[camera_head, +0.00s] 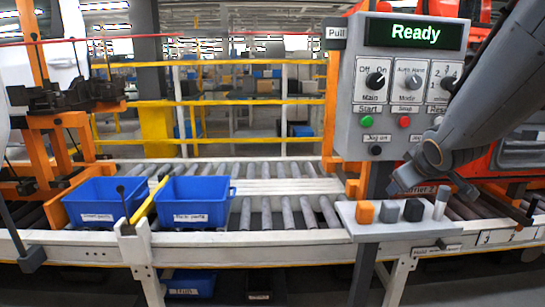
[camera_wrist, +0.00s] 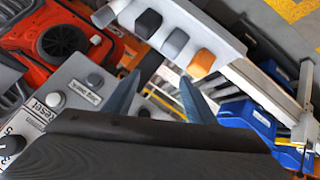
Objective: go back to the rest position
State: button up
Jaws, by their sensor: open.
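My gripper (camera_head: 436,186) hangs from my arm at the right of the head view, in front of the lower right part of the grey control panel (camera_head: 352,112). It is above the right end of a small white shelf. In the wrist view my gripper (camera_wrist: 160,95) shows two separated bluish fingers with nothing between them. The panel's display (camera_head: 415,33) reads "Ready". Below it are the Main, Mode and a third, numbered knob, partly covered by my arm. A green Start button (camera_head: 364,123) and a red button (camera_head: 404,122) show beneath.
The white shelf (camera_head: 362,231) carries an orange block (camera_head: 365,212), a grey block (camera_head: 389,211), a dark block (camera_head: 413,210) and a small upright grey piece (camera_head: 441,203). Two blue bins (camera_head: 98,203) (camera_head: 195,202) stand left on the roller conveyor. Rollers between bins and shelf are clear.

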jog(key=s+a+f+m+g+y, duration=0.1)
jog(key=s+a+f+m+g, duration=0.1)
jog(key=s+a+f+g, duration=0.2)
jog(key=s+a+f+m+g+y, duration=0.1)
jog(key=s+a+f+g, duration=0.4)
jog(key=s+a+f, duration=0.5)
jog(key=s+f+m, duration=0.1)
jog(key=s+f, duration=0.1)
jog(key=s, duration=0.5)
jog(key=shift+a+f, duration=0.25)
jog(key=shift+f, duration=0.05)
